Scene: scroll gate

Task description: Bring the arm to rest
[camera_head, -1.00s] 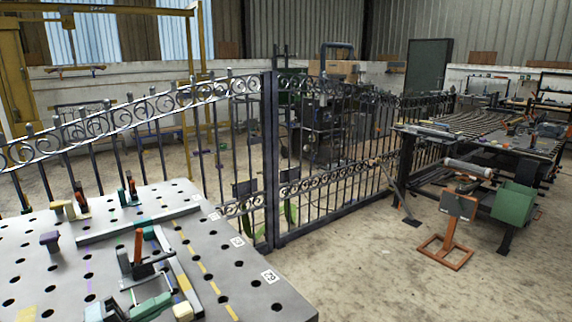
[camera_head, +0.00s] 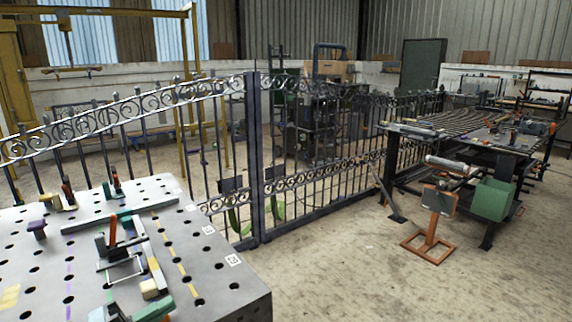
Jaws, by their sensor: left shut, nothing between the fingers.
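My right gripper is not in view.
Clamps, including one with a red handle (camera_head: 113,230), and a long bar (camera_head: 120,214) lie on the table. A scroll-topped gate (camera_head: 254,160) stands behind. A slatted workbench (camera_head: 470,135) and an orange stand (camera_head: 430,235) are at the right. Bare floor lies between.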

